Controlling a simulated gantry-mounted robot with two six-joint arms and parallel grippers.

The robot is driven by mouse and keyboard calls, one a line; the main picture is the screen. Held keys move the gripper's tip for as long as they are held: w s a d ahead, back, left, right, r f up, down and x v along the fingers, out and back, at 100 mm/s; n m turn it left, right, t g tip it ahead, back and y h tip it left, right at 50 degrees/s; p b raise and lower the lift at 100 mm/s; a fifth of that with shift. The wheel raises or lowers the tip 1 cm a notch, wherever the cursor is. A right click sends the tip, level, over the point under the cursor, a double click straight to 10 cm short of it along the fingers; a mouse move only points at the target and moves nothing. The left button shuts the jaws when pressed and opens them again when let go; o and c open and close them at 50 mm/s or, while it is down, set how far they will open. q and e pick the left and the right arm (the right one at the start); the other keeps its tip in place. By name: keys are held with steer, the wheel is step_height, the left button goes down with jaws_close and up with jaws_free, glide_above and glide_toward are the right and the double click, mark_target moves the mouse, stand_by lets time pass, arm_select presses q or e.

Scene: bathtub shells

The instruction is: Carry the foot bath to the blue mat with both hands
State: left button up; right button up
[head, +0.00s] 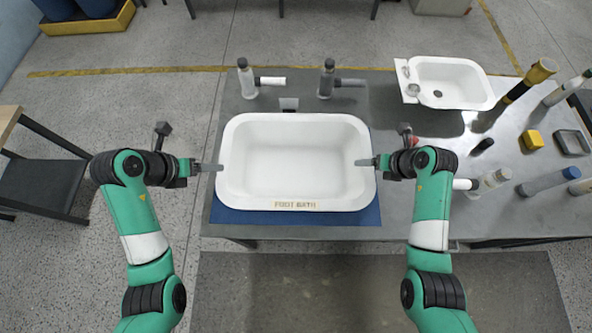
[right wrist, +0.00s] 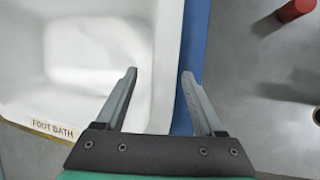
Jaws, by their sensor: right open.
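The white foot bath (head: 292,150) is a rectangular tub with "FOOT BATH" lettering on its near rim. It is upright over the blue mat (head: 290,217), which shows along its near edge. The tub also shows in the right wrist view (right wrist: 75,55), with the mat (right wrist: 193,45) beside it. My left gripper (head: 212,167) is at the tub's left rim; whether it grips is unclear. My right gripper (head: 370,162) is at the right rim. In the right wrist view it (right wrist: 160,72) is open, with one finger over the tub and the other over the mat side.
A small white basin (head: 447,82) stands at the back right of the grey table. Several tubes, a yellow block (head: 533,140) and a grey tray (head: 572,142) crowd the right side.

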steer(key=v, duration=0.7)
